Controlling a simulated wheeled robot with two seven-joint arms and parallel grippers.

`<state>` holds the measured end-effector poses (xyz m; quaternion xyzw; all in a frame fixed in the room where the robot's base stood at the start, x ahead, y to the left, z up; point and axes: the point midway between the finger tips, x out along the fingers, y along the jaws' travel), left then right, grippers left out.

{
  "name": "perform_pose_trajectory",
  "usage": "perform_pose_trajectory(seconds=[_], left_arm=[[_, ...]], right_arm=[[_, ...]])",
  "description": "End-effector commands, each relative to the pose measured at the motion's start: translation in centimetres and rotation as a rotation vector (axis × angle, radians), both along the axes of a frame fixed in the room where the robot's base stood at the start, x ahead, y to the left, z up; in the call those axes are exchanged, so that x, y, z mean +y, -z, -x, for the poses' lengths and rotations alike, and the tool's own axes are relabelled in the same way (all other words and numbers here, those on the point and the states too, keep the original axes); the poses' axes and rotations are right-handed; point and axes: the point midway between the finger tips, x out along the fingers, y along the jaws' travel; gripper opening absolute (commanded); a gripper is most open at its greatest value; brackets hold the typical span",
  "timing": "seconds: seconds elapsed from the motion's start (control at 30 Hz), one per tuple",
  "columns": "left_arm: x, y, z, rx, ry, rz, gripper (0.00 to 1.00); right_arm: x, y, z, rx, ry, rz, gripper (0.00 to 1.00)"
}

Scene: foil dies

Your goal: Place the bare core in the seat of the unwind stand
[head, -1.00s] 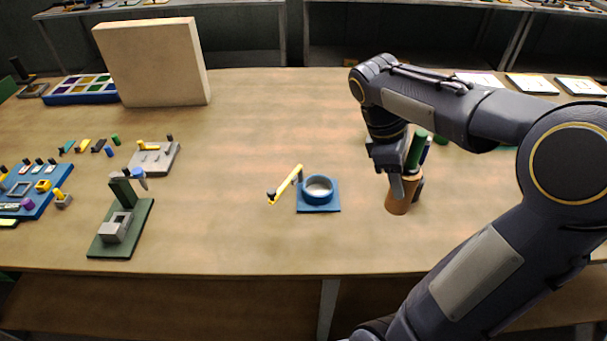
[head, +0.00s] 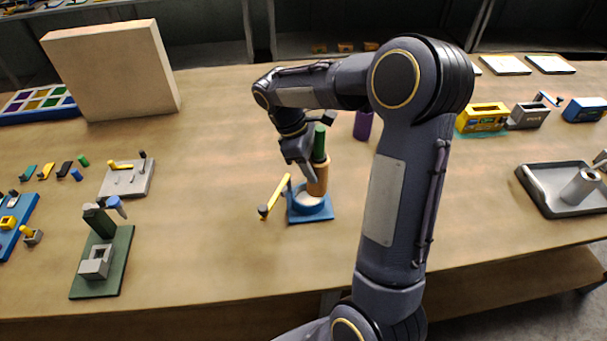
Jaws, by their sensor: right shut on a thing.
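The bare core (head: 317,181) is a tan-brown cylinder, roughly upright, with a green cylindrical part (head: 319,143) showing above it. My right gripper (head: 312,172) is shut on it from the left and hides part of it. The unwind stand (head: 325,214) is a blue square base with a round blue ring seat (head: 307,205), pale inside, and a yellow arm (head: 274,197) out to the left. The core's lower end overlaps the seat's back right in the picture. I cannot tell whether it touches or hovers above it. My left gripper is not in view.
A green fixture (head: 100,262) and a grey plate (head: 127,181) stand to the left. A large beige block (head: 115,70) is at the back left. A purple cylinder (head: 363,125) stands behind my right arm. A grey tray (head: 562,190) lies right.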

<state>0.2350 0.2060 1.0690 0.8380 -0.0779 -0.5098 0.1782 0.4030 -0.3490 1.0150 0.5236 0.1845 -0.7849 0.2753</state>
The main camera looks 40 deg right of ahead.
Motion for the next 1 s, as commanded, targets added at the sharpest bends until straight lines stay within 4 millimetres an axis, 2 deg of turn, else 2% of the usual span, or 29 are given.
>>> perform_pose_trajectory(seconds=[0.1,0.37,0.57,0.97,1.0], left_arm=[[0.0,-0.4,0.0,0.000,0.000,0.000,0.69],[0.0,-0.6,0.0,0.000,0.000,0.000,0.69],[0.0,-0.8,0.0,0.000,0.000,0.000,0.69],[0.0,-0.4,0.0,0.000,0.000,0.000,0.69],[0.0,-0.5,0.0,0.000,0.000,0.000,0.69]], right_arm=[[0.5,1.5,-1.2,0.002,-0.001,0.001,0.17],[1.1,3.0,-2.3,0.001,-0.001,0.000,0.17],[1.0,5.7,-2.1,0.001,0.000,0.000,0.17],[1.0,6.4,-2.1,-0.002,0.001,0.000,0.17],[1.0,6.3,-2.1,-0.002,0.001,0.000,0.48]])
